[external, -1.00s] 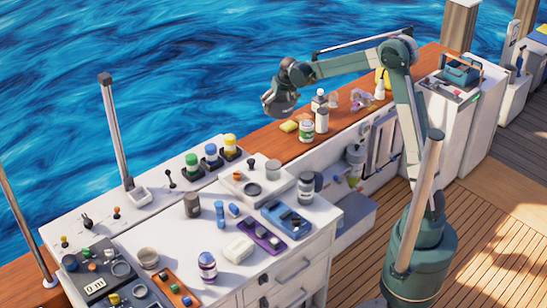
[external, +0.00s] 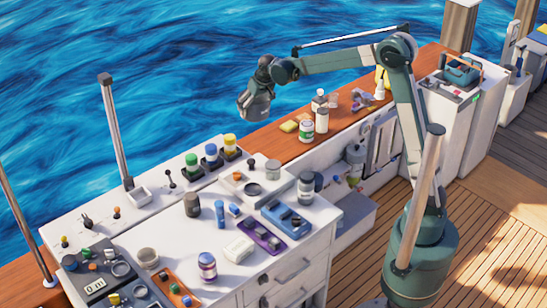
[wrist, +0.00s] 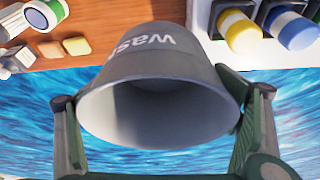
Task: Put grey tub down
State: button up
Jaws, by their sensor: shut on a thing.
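The grey tub (wrist: 150,65) is a tapered grey cup with white lettering that starts "was". My gripper (wrist: 155,125) is shut on it, with a finger on each side near its wide rim. In the wrist view the tub's open mouth faces the camera and its inside looks empty. In the external view the tub (external: 256,106) hangs in the air at my gripper (external: 257,92), above the water side of the counter. It touches no surface there.
The wooden ledge (external: 275,140) holds a white bottle (external: 321,115), a green-labelled jar (external: 306,131) and sponges (external: 289,126). Green, blue and yellow capped containers (external: 211,154) stand in a row on the white counter (external: 185,240), which is crowded with small items.

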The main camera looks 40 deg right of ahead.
jog(key=s+a+n+y+p, duration=0.1)
jog(key=s+a+n, duration=0.1)
jog(key=a, duration=0.8)
jog(key=s+a+n+y+p, duration=0.1)
jog(key=s+a+n, duration=0.1)
jog(key=a, duration=0.8)
jog(key=s+a+n+p, duration=0.1)
jog(key=s+a, duration=0.4)
jog(key=a, duration=0.5)
jog(key=s+a+n+g+y+p, duration=0.1)
jog(key=s+a+n+p, duration=0.1)
jog(key=s+a, duration=0.4)
jog(key=s+a+n+y+p, duration=0.1)
jog(key=s+a+n, duration=0.3)
jog(key=a, duration=1.1)
jog(key=shift+s+a+g+p, duration=0.15)
jog(key=shift+s+a+p, duration=0.05)
jog(key=shift+s, duration=0.45)
jog(key=shift+s+a+g+p, duration=0.15)
jog(key=shift+s+p, duration=0.05)
jog(key=shift+s, duration=0.4)
jog(key=s+a+n+g+p, duration=0.15)
jog(key=s+a+n, duration=0.25)
jog(key=s+a, duration=0.9)
jog(key=shift+t+y, duration=0.25)
jog(key=shift+y, duration=0.15)
jog(key=shift+s+f, duration=0.15)
jog(key=shift+f, duration=2.3)
jog(key=shift+f, duration=0.1)
jog(key=shift+f, duration=3.05)
